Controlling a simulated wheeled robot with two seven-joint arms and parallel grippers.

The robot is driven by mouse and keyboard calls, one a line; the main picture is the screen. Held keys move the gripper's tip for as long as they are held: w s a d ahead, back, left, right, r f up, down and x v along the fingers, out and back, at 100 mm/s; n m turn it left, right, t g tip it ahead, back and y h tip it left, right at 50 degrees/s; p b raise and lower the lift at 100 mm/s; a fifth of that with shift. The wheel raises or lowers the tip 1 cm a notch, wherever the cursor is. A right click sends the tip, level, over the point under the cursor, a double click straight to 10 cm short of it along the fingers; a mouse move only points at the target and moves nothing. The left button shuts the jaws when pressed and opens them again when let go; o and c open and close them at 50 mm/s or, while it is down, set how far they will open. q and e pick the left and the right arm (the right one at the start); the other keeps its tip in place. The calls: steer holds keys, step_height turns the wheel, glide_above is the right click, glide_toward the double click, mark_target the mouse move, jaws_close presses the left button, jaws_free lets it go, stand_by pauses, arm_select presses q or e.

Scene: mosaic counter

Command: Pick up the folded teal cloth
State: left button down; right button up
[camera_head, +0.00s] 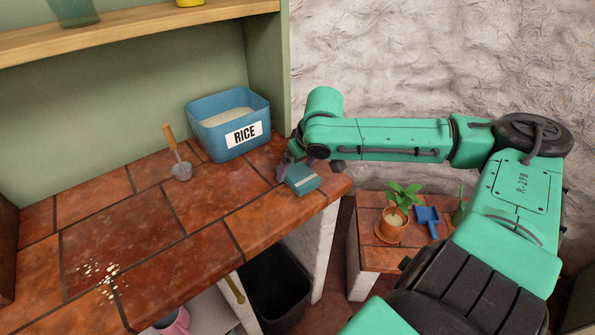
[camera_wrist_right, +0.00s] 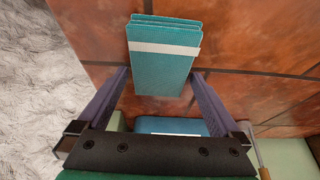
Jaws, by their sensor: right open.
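The folded teal cloth (camera_head: 302,180) lies on the tiled counter near its right front corner. In the right wrist view the cloth (camera_wrist_right: 160,75) is a flat rectangle with a pale band across it. My right gripper (camera_head: 289,164) is at the cloth's back-left end in the head view. In the wrist view the right gripper (camera_wrist_right: 159,73) is open, with one finger on each side of the cloth's near end and small gaps visible. Whether the fingertips touch the counter is unclear. My left gripper is not in view.
A blue RICE bin (camera_head: 220,139) stands close behind the gripper, with a metal scoop (camera_head: 181,170) to its left. Spilled grains (camera_head: 100,272) lie front left. The counter's edge (camera_head: 268,224) is near the cloth. A potted plant (camera_head: 391,221) sits on a lower stand.

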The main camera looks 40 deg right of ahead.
steer(key=shift+f, duration=0.2)
stand_by(0.4)
steer(key=c, duration=1.1)
